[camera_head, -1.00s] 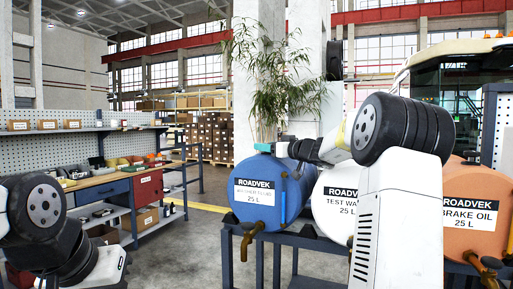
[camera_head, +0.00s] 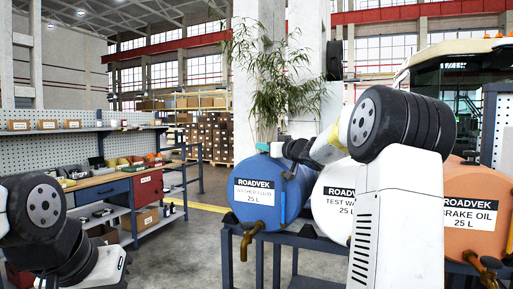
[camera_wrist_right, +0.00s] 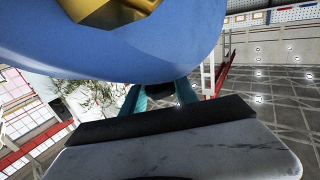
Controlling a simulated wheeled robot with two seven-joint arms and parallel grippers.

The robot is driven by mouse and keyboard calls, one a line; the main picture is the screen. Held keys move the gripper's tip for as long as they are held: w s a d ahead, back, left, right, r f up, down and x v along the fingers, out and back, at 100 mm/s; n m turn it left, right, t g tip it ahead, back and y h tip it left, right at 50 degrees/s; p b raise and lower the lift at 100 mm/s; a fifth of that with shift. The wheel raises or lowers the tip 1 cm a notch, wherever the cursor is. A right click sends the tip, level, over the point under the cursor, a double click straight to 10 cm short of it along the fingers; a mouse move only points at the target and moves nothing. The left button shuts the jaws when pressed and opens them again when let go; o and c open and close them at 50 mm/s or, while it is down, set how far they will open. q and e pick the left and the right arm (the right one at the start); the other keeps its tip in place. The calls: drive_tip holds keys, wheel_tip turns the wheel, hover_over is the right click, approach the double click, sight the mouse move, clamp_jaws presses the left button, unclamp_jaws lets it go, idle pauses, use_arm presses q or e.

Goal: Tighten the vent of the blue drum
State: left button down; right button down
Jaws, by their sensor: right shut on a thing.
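The blue drum (camera_head: 259,214) with a white ROADVEK 25 L label lies on its side on a dark stand, left of the other drums. My right gripper (camera_head: 272,147) is at the top of this drum. In the right wrist view, its teal fingers (camera_wrist_right: 164,97) are shut on a small dark thing, apparently the vent (camera_wrist_right: 160,90), mostly hidden by the fingers and the drum. The drum's blue body (camera_wrist_right: 130,50) fills the top of that view, with a brass-coloured part (camera_wrist_right: 110,12). My left arm shows at the left of the head view, but its gripper does not.
A white drum (camera_head: 332,208) and an orange BRAKE OIL drum (camera_head: 474,212) stand to the right, partly behind my right arm. A brass tap (camera_head: 247,240) juts from the blue drum's front. A workbench (camera_head: 100,185) stands left, with open floor between.

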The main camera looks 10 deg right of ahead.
idle(0.3)
drive_tip(key=c, duration=0.9)
unclamp_jaws()
drive_tip(key=shift+c, duration=0.2)
drive_tip(key=v, duration=0.8)
